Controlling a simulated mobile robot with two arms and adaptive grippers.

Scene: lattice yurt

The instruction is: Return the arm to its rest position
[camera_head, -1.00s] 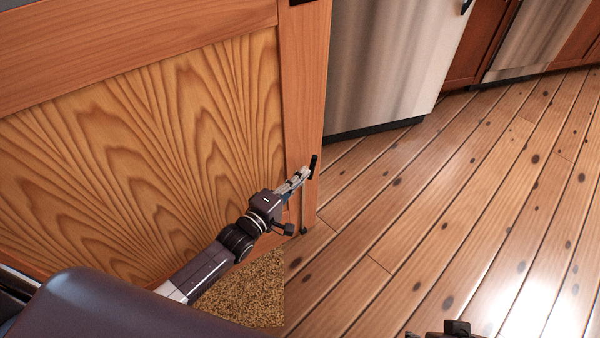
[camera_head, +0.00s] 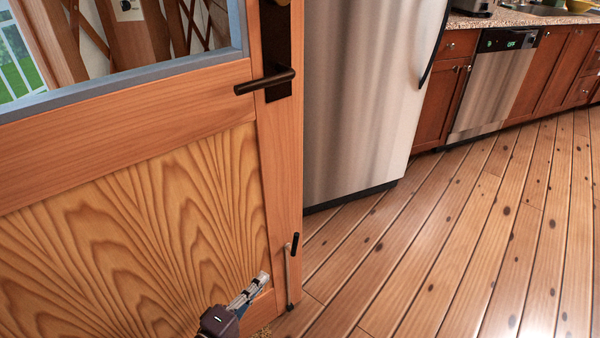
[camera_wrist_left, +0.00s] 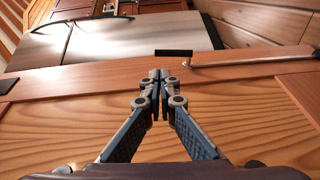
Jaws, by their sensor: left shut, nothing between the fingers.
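My left gripper (camera_head: 262,279) is at the bottom of the head view, in front of the lower panel of a wooden door (camera_head: 130,235). Its fingers are together and empty. In the left wrist view the left gripper (camera_wrist_left: 160,76) points at the door frame, with its fingertips meeting just short of a small black-ended metal rod (camera_wrist_left: 230,60) on the door. That rod also shows in the head view (camera_head: 290,262), slightly right of the fingertips and apart from them. My right gripper is out of view.
The door has a black lever handle (camera_head: 265,81) and a window pane above. A steel fridge (camera_head: 365,100) stands behind the door. A dishwasher (camera_head: 492,85) and wooden cabinets (camera_head: 560,75) line the back. The plank floor (camera_head: 440,240) at right is clear.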

